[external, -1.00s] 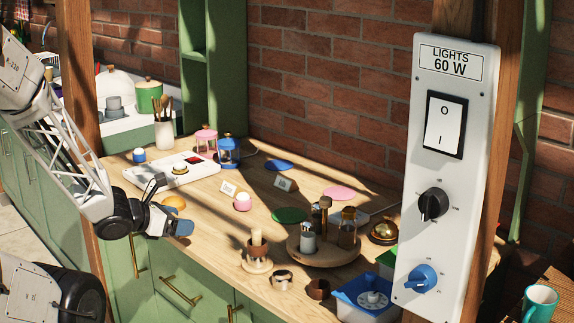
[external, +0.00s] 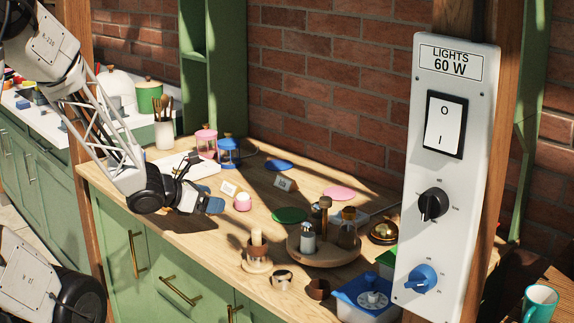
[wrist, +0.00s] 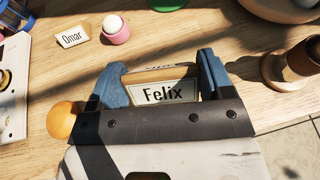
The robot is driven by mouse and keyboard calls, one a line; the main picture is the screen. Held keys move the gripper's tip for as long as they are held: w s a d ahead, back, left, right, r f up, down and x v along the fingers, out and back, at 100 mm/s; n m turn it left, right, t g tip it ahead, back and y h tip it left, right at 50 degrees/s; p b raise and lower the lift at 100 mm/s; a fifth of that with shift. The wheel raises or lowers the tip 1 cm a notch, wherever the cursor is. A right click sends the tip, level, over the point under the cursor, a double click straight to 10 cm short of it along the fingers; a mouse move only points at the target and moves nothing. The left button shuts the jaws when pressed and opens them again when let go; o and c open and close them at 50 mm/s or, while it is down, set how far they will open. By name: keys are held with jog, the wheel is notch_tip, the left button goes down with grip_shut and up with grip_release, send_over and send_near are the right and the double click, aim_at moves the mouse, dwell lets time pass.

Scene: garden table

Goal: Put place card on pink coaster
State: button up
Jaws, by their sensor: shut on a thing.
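My gripper (wrist: 161,78) is shut on a place card reading "Felix" (wrist: 163,93), which sits between the two blue fingers in the wrist view. In the external view my gripper (external: 211,204) is over the left part of the wooden table, and the card cannot be made out there. The pink coaster (external: 338,194) lies flat and bare on the table, well to the right of my gripper, towards the brick wall. It is not in the wrist view.
A place card reading "Omar" (wrist: 73,36) stands beside a pink egg cup (wrist: 116,29). Green (external: 290,215) and blue (external: 278,165) coasters lie nearby. A round stand with bottles (external: 323,250) is at the right. An orange ball (wrist: 62,120) is close to my gripper.

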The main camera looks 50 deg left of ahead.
jog(key=w+d+h, duration=0.1)
jog(key=w+d, duration=0.1)
jog(key=w, duration=0.6)
jog(key=w+d+m, duration=0.1)
jog(key=w+d, duration=0.1)
jog(key=w, duration=0.6)
jog(key=w+d+f+m+g+h, duration=0.1)
jog(key=w+d, duration=0.1)
jog(key=w, duration=0.5)
jog(key=shift+w+d+h, duration=0.1)
jog(key=shift+w+h, duration=0.2)
jog(key=shift+w, duration=0.1)
jog(key=shift+w+d+f+m, duration=0.15)
jog(key=shift+w+d+m, duration=0.2)
jog(key=shift+w, duration=0.4)
jog(key=shift+w, duration=0.15)
send_over(338, 192)
jog(key=shift+d+f, duration=0.1)
jog(key=shift+f, duration=0.65)
jog(key=shift+f, duration=0.1)
jog(key=shift+f, duration=1.65)
jog(key=shift+f, duration=0.15)
